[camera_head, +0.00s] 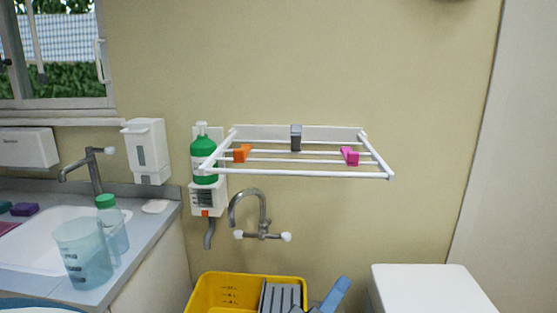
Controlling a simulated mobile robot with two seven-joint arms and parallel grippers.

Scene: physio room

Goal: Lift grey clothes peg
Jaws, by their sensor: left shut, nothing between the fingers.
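The grey clothes peg (296,138) is clipped upright at the back of the white wall rack (310,174), near its middle. An orange peg (242,153) sits on the rack's bars at the left, and a pink peg (350,156) sits at the right. I cannot make out either of my grippers in the head view, and no finger is near the rack.
A green bottle in a wall holder (204,155) stands close to the rack's left end. Below are a tap (262,234), a yellow bucket (210,290) and a white box-like top (430,287). A jug (82,255) stands on the left counter. The wall above the rack is clear.

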